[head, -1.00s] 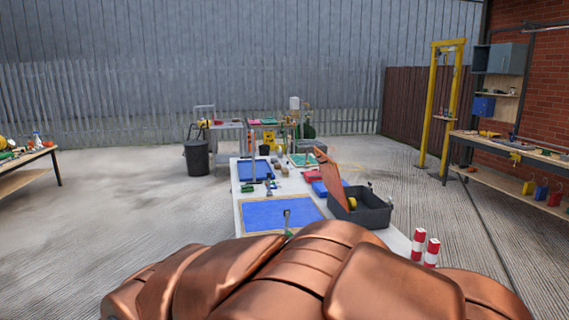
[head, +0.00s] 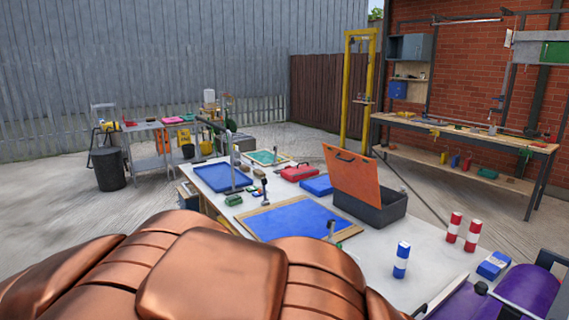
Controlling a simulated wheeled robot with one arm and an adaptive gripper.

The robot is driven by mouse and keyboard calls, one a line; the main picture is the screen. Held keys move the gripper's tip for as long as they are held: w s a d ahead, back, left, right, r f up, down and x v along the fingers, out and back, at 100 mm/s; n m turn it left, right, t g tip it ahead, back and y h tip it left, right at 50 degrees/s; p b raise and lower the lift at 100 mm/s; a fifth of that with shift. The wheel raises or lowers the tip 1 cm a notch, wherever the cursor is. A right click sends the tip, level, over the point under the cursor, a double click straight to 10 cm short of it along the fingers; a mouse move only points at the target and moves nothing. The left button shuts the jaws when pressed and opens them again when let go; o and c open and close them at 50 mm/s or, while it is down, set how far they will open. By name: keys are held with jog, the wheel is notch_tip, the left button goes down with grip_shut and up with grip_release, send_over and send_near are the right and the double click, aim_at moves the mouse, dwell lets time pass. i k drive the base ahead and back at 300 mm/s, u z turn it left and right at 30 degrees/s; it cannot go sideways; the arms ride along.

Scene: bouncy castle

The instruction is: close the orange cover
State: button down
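The orange cover (head: 352,178) stands raised, tilted up from the dark grey box (head: 388,210) on the white table. It has a dark handle near its top edge. The box is open on its right side, and its inside is mostly hidden from here. Copper-coloured rounded parts, which look like my own body, fill the lower left of the head view. My gripper is not visible in the head view.
Blue mats (head: 290,219), a red case (head: 299,172) and small tools share the white table (head: 400,262). Red-and-white cylinders (head: 472,235) and a blue-and-white one (head: 401,260) stand at its near right. A purple object (head: 527,290) fills the lower right corner. A workbench (head: 465,145) stands behind.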

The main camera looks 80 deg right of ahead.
aim_at(354, 174)
jog(key=i, duration=0.2)
jog(key=z, duration=2.25)
jog(key=i, duration=1.7)
